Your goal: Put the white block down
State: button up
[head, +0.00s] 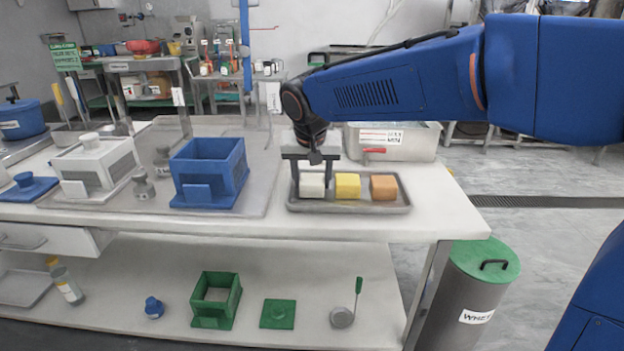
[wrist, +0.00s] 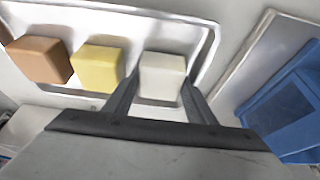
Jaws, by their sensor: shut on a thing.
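The white block (head: 312,185) is at the left end of a grey metal tray (head: 350,207) on the table. It also shows in the wrist view (wrist: 162,78) between the two fingers. My gripper (head: 312,172) points down from above, shut on the white block, with one finger on each side. The block is in or just over the tray; I cannot tell whether its underside touches the tray floor. A yellow block (head: 347,186) and an orange-brown block (head: 384,188) sit in the same tray to its right in the head view.
A blue open box (head: 208,172) stands on the table left of the tray. A white lidded grinder box (head: 96,163) is farther left. A labelled metal bin (head: 410,142) stands behind the tray. The table's front edge is close to the tray. A green-lidded bin (head: 484,258) stands at right.

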jog(key=shift+f, duration=0.15)
jog(key=o, duration=1)
jog(key=shift+c, duration=0.2)
jog(key=v, duration=1.2)
